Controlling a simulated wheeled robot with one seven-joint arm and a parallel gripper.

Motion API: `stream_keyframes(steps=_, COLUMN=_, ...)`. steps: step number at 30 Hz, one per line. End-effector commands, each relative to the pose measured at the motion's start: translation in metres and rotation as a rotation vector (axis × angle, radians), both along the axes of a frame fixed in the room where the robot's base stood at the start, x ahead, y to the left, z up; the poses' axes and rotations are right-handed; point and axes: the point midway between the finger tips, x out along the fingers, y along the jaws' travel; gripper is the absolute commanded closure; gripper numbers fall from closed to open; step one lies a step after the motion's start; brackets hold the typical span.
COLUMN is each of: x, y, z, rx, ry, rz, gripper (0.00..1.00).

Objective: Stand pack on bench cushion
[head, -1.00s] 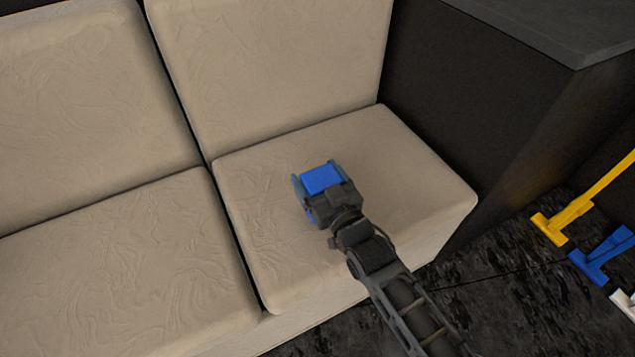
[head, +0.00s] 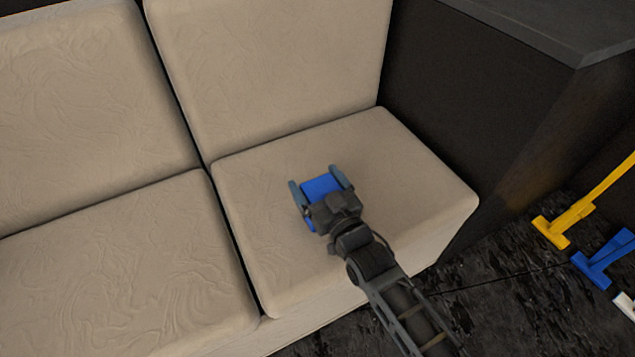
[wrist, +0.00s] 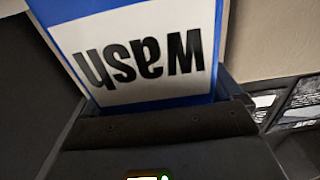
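The pack is a blue block in the head view (head: 321,187), over the right bench cushion (head: 415,185). In the wrist view its white face (wrist: 150,62), edged in blue, shows upside-down "wash" lettering. My gripper (head: 320,181) reaches around the pack with one finger on each side. The fingers look slightly spread, with a thin gap at the left fingertip. In the wrist view the pack's sides lie very close to the fingers. The pack looks roughly upright. Its base is largely hidden by my gripper, so its contact with the cushion is not clear.
Cushioned backrests (head: 270,65) stand behind the seat. Another seat cushion (head: 120,265) lies to the left and is empty. A dark cabinet (head: 480,120) borders the right. A yellow tool (head: 565,222) and a blue tool (head: 600,260) are on the dark floor at right.

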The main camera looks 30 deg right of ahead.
Motion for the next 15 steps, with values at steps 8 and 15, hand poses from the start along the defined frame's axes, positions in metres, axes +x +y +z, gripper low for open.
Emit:
stream_keyframes(steps=8, x=-0.001, y=0.0, z=-0.015, rx=-0.004, ry=0.021, rz=0.0, gripper=0.0)
stream_keyframes(steps=15, x=-0.001, y=0.0, z=0.003, rx=-0.004, ry=0.02, rz=0.0, gripper=0.0)
